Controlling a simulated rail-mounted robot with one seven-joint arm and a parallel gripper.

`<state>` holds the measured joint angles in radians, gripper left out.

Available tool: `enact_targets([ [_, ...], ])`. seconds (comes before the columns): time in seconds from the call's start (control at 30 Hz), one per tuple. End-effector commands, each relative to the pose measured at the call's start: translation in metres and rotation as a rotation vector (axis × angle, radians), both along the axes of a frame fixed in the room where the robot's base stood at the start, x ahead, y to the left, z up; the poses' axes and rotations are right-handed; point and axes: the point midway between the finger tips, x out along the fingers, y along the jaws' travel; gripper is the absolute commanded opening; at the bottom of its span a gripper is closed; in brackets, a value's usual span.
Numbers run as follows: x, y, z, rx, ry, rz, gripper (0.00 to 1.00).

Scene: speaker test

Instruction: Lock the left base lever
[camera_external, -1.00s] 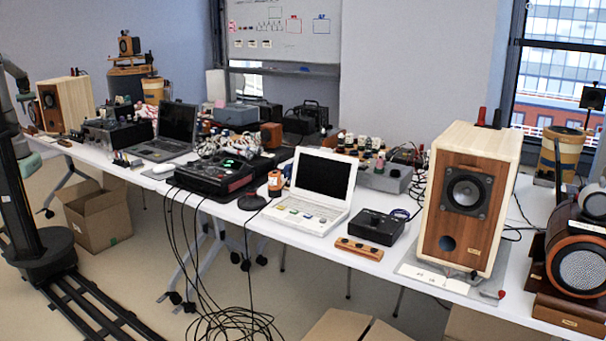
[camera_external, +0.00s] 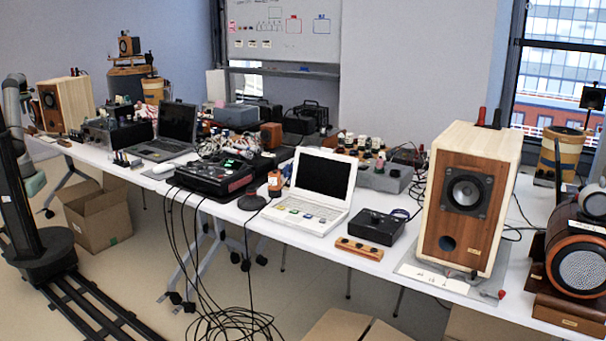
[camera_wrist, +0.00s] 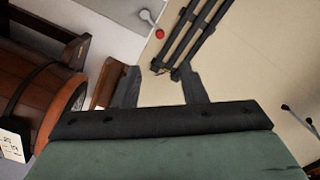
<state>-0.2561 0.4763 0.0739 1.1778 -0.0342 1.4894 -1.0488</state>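In the wrist view, a small silver lever (camera_wrist: 148,16) with a red ball end (camera_wrist: 160,34) sits at the edge of a grey base plate (camera_wrist: 118,10). My gripper (camera_wrist: 159,72) is open and empty, and the lever shows beyond its two dark fingers, apart from them. In the external view, my gripper's green body (camera_external: 36,183) hangs at the far left, by the table end with the left wooden speaker (camera_external: 62,105); the fingers are too small to tell there. The left lever cannot be made out there. Another red-tipped lever (camera_external: 492,294) lies by the right speaker (camera_external: 470,200).
A brown barrel-shaped body (camera_wrist: 62,100) and a wooden block (camera_wrist: 108,82) are close left of my fingers in the wrist view. Dark floor rails (camera_wrist: 200,30) and open floor lie to the right. Laptops, boxes and cables crowd the white table (camera_external: 285,232).

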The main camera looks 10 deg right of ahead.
Motion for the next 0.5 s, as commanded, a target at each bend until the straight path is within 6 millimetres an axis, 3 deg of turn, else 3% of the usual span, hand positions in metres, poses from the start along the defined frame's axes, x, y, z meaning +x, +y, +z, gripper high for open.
enact_targets([
  [0.5, -0.001, -0.001, -0.110, 0.000, 0.003, -0.005, 0.38],
])
